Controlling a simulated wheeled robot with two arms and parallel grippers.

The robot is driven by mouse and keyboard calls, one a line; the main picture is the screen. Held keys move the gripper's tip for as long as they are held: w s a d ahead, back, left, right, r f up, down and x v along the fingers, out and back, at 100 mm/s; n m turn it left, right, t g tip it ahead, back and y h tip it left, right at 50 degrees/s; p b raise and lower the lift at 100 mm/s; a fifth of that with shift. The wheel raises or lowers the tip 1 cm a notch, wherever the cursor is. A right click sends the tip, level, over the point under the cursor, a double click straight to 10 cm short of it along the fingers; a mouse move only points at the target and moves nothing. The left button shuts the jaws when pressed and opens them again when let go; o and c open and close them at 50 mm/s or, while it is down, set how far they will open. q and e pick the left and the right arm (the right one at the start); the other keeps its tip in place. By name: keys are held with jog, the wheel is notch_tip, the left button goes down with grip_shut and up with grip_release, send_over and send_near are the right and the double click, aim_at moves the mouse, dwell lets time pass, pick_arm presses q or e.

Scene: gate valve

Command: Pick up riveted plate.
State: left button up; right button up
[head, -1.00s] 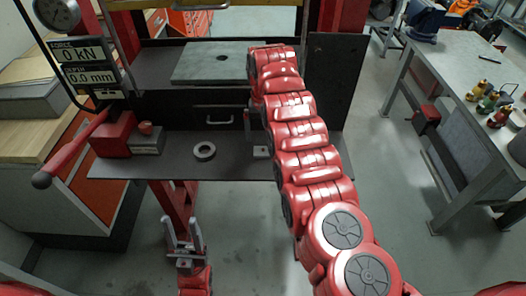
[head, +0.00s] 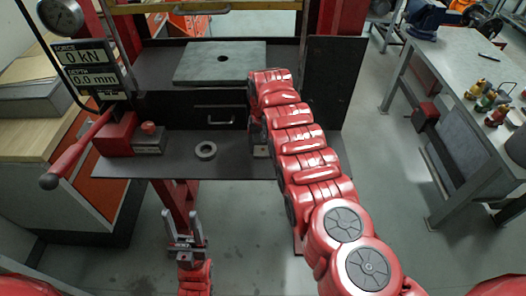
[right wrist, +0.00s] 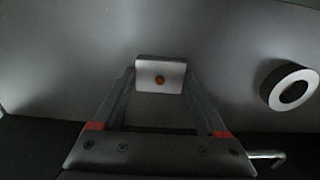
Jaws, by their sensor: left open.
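In the right wrist view the plate (right wrist: 147,84) stands between the far ends of my right gripper's fingers (right wrist: 160,76). The fingers are apart, one on each side of it; whether they touch it is unclear. In the head view the plate (head: 262,152) is on the dark shelf beside my right arm, partly hidden. My right gripper (head: 257,135) is mostly hidden there by its own wrist. My left gripper (head: 186,233) is open and empty, below the shelf's front edge.
A metal ring (head: 205,151) lies on the dark shelf (head: 180,167), left of the plate; it also shows in the right wrist view (right wrist: 292,90). A red-and-grey block (head: 148,138) stands further left. A drawer handle (head: 220,122) is behind. A grey slab (head: 200,67) lies above.

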jog(key=c, duration=0.6)
jog(key=shift+r, duration=0.1)
